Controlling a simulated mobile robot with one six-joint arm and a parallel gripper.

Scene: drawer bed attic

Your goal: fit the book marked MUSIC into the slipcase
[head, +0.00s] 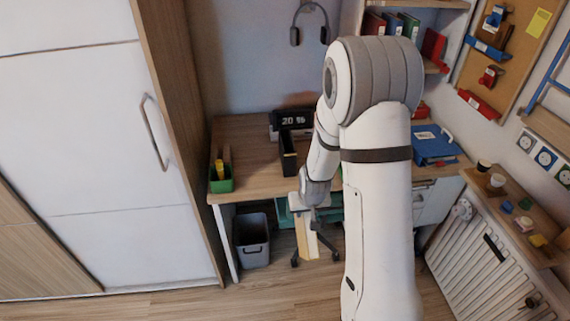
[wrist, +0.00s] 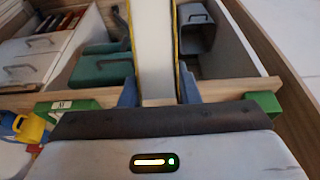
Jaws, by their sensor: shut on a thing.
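My gripper (head: 312,203) is shut on a book (head: 303,236) and holds it in front of the desk's front edge, hanging down. In the wrist view my gripper (wrist: 157,98) has one blue finger on each side of the book (wrist: 154,50). Its pale page block shows between thin dark and yellow cover edges. No MUSIC marking can be read from here. A narrow black box (head: 288,155), which looks like the slipcase, stands on the desk near the clock, apart from the book. Its opening cannot be made out clearly.
The desk (head: 250,140) carries a black clock (head: 292,119) and a green holder (head: 221,179) at its left. A blue binder (head: 433,145) lies to the right. A grey bin (head: 252,242) and an office chair stand below. The desk's middle left is clear.

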